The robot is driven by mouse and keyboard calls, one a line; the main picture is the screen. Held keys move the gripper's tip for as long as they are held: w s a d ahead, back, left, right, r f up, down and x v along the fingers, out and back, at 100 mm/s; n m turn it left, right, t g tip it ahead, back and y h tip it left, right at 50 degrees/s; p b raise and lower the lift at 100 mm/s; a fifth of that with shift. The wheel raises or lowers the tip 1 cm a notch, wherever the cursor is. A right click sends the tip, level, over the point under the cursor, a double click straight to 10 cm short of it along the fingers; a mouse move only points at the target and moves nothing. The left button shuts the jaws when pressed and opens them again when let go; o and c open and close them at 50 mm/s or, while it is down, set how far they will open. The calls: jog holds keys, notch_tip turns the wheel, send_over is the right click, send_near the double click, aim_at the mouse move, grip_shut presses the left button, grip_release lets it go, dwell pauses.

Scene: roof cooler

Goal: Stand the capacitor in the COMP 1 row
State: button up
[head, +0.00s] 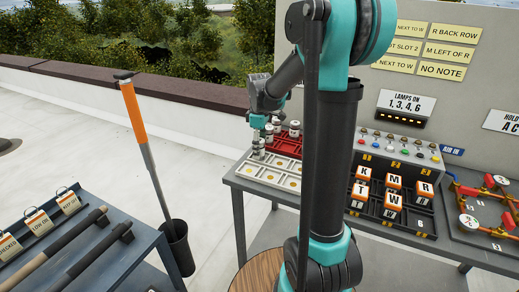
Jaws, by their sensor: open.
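Several small silver cylinders that look like capacitors stand at the left end of the far table. One stands at the left front (258,149), one behind it (268,134), and one at the right (294,130). A red tray (287,146) and a white tray (273,179) with yellowish round marks lie there. My gripper (263,125) is open, pointing down just above the left cylinders. I cannot tell whether a cylinder is between its fingers. No COMP 1 label can be read, and my arm hides part of the trays.
Orange lettered blocks (393,182) sit in a dark rack (410,226) right of my arm. A panel with lamps and switches (400,145) stands behind. Red-handled valves and gauges (470,221) are at the right. A side bench (90,262) with tagged items is at the left.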

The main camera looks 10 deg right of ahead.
notch_tip(320, 180, up, 12)
jog(key=shift+f, duration=0.1)
